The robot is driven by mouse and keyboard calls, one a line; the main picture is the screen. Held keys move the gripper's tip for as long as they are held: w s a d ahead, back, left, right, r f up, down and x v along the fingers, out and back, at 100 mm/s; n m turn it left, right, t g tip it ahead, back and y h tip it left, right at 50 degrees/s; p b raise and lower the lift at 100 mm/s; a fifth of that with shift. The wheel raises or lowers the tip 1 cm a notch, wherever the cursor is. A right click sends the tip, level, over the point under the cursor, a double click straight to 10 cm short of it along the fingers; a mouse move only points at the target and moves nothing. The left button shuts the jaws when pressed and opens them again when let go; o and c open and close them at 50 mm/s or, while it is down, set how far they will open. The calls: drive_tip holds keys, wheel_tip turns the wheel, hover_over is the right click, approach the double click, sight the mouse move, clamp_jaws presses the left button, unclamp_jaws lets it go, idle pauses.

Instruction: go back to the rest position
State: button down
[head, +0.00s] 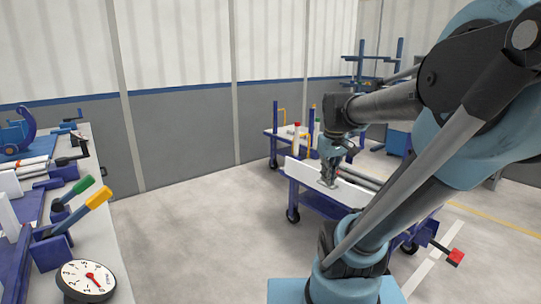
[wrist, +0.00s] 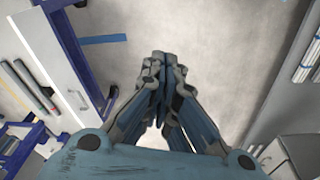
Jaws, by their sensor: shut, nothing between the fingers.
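My gripper (wrist: 160,75) is shut and empty in the wrist view, its fingertips together over bare grey floor. In the head view my gripper (head: 328,180) shows small at the end of my arm, in front of or over the blue cart; its exact distance from the cart I cannot tell. The arm is stretched out across the right half of the head view. Pipes (wrist: 34,87) lie on the cart at the left of the wrist view, apart from the fingers.
The blue cart (head: 318,203) has a white side board and wheels. A workbench (head: 92,225) with levers and a dial (head: 86,281) stands at the left. A blue rack (head: 372,62) stands at the back right. Floor between bench and cart is clear.

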drive_tip(key=s+f+m, duration=0.3)
drive_tip(key=s+f, duration=0.7)
drive_tip(key=shift+s+f+m, duration=0.2)
drive_tip(key=shift+f+m, duration=0.1)
drive_tip(key=shift+f, duration=0.1)
